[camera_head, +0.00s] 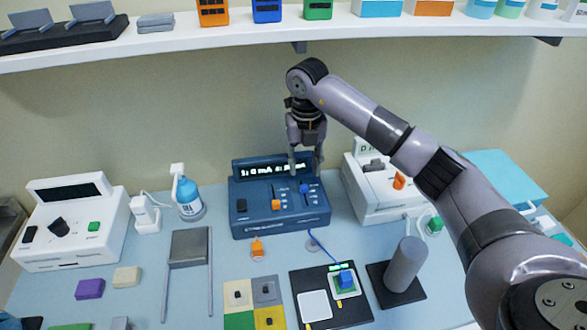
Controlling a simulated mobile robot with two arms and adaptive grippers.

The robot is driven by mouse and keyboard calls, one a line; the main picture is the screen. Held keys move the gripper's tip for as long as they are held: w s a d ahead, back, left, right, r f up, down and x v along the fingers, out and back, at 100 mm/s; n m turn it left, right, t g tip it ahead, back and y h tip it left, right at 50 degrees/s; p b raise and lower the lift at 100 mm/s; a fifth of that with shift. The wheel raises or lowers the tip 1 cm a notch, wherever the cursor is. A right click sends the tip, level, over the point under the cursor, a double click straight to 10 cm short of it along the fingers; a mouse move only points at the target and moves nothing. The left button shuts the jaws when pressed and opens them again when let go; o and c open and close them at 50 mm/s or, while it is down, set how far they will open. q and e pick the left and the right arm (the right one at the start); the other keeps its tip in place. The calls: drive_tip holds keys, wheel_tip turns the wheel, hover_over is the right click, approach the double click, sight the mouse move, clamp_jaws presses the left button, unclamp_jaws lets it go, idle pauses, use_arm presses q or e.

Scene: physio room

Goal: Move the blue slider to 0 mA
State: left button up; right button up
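The dark blue device (282,222) stands at the back middle of the table, with a lit display (270,170) whose text is too small to read surely. Its blue slider (304,188) sits high in the right-hand slot. An orange slider (276,204) sits lower in the slot to its left. My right gripper (306,172) points down over the right part of the device. Its two fingers are apart, with the blue slider just below and between them in the picture. I cannot tell whether they touch it. I cannot make out my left gripper.
A white device (85,245) stands at the left and another white device (380,205) at the right, close to my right arm. A grey cylinder (404,265) stands in front. A blue cable (322,246) runs from the device to a black board (300,280). A shelf (200,42) hangs above.

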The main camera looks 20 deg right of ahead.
sight(304, 187)
drive_tip(key=f, duration=0.2)
drive_tip(key=f+p, duration=0.1)
drive_tip(key=shift+s+f, duration=0.1)
drive_tip(key=shift+s, duration=0.15)
wheel_tip(304, 187, down, 2)
drive_tip(key=shift+f+p, duration=0.15)
drive_tip(key=shift+p, duration=0.25)
drive_tip(key=shift+w+f, duration=0.15)
drive_tip(key=shift+f, duration=0.75)
drive_tip(key=c, duration=0.9)
use_arm(q)
drive_tip(key=s+r, duration=0.2)
drive_tip(key=shift+s+a, duration=0.1)
drive_tip(key=shift+s, duration=0.25)
use_arm(e)
clamp_jaws()
use_arm(q)
drive_tip(key=shift+w+r, duration=0.1)
drive_tip(key=shift+w, duration=0.05)
